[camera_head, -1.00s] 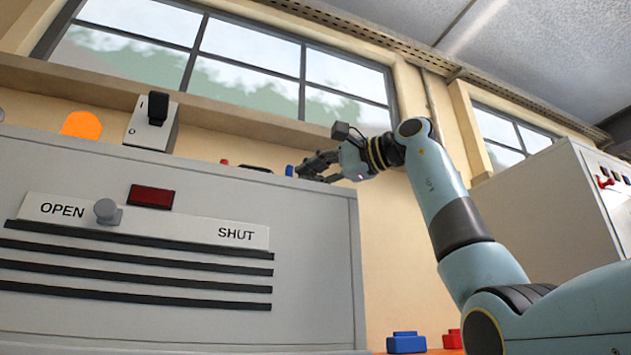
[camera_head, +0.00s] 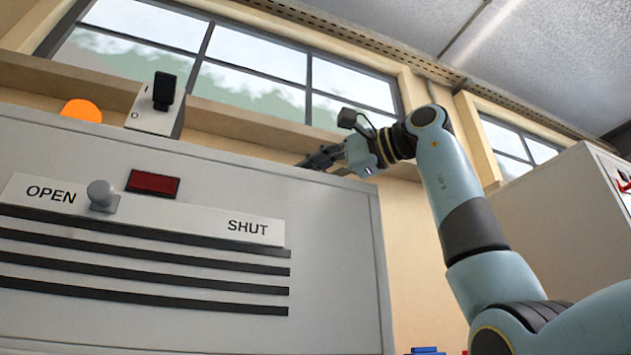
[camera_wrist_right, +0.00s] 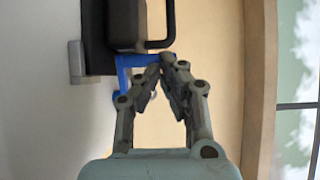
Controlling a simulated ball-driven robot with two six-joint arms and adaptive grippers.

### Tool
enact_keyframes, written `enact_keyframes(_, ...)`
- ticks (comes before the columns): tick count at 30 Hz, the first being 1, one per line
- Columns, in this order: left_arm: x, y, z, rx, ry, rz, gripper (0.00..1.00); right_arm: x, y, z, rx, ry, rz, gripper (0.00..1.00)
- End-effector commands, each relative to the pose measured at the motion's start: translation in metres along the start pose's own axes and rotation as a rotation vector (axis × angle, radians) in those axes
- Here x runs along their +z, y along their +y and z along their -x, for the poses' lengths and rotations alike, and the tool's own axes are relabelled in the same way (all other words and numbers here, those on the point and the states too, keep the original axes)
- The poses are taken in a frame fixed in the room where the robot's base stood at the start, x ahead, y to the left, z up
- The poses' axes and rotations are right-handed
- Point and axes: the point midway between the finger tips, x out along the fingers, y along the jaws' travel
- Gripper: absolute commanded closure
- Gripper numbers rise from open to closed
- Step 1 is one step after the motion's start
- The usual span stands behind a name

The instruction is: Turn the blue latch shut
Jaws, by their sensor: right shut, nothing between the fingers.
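The blue latch (camera_wrist_right: 124,72) shows in the right wrist view as a bent blue piece beside a dark block. One arm of it reaches toward my right gripper's fingertips, which overlap its end; I cannot tell whether they touch. My right gripper (camera_wrist_right: 162,68) has its fingertips together with nothing between them. In the head view my right gripper (camera_head: 312,160) is at the top edge of the grey cabinet (camera_head: 330,230), near its right end, and the latch is hidden there. My left gripper is not in view.
A dark block (camera_wrist_right: 127,25) with a black loop handle is beside the latch. The cabinet front has a grey knob (camera_head: 102,194) near OPEN and a red panel (camera_head: 153,183). A switch box (camera_head: 156,112) and orange lamp (camera_head: 82,110) are on top. A second cabinet (camera_head: 560,215) stands right.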

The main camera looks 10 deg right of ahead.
Motion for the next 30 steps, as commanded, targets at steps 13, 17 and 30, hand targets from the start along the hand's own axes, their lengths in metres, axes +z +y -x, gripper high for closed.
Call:
enact_keyframes(13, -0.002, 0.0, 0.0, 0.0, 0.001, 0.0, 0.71, -0.001, 0.0, 0.0, 0.001, 0.001, 0.0, 1.0)
enact_keyframes(17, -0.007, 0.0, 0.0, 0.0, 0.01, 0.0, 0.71, -0.001, 0.0, 0.0, 0.001, 0.001, 0.0, 1.0)
enact_keyframes(30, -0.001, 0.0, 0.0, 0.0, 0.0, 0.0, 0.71, -0.001, 0.0, 0.0, 0.0, 0.001, 0.0, 1.0)
